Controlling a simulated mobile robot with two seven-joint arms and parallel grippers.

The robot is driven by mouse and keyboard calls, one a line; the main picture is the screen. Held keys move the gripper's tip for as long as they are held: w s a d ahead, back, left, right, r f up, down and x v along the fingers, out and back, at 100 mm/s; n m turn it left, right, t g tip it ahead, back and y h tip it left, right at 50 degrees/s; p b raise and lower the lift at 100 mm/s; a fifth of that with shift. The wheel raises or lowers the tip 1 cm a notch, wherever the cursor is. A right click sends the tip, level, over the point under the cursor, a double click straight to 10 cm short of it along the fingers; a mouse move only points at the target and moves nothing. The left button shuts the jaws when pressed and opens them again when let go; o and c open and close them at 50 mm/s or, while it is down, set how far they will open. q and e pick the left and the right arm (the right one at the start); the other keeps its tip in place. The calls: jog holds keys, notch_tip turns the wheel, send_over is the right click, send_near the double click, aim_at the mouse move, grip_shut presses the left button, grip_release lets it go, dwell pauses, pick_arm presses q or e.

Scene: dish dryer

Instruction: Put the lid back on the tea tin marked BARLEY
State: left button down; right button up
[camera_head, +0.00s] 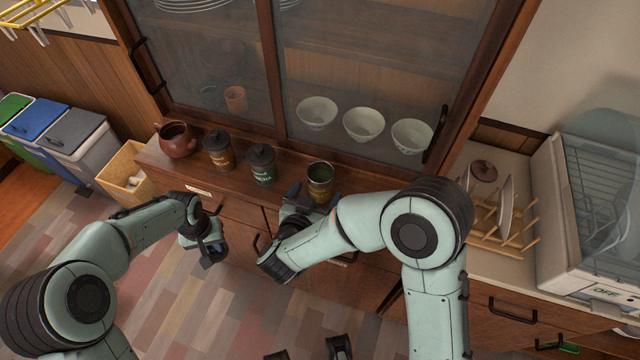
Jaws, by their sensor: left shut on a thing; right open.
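An open tea tin (320,184) with a yellowish label stands at the right of the row on the wooden cabinet ledge; its greenish inside shows. A tin with an orange-brown label (219,156) and one with a green label (262,172) stand left of it, both with black lids on. The lettering is too small to read surely. My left gripper (212,252) is shut on a small dark thing, seemingly the black lid, in front of and below the ledge. It is mostly hidden by the fingers. My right gripper (304,196) is open close beside the open tin; contact is unclear.
A brown teapot (176,139) stands at the ledge's left end. Glass sliding doors (380,60) rise behind the tins, with white bowls (364,124) inside. At right are a wooden rack (500,225), a brown round item (483,171) and the dish dryer (570,220).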

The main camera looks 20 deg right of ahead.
aim_at(317, 192)
pick_arm(q)
jog(key=shift+r, duration=0.15)
pick_arm(e)
jog(key=x, duration=0.4)
jog(key=shift+w, duration=0.25)
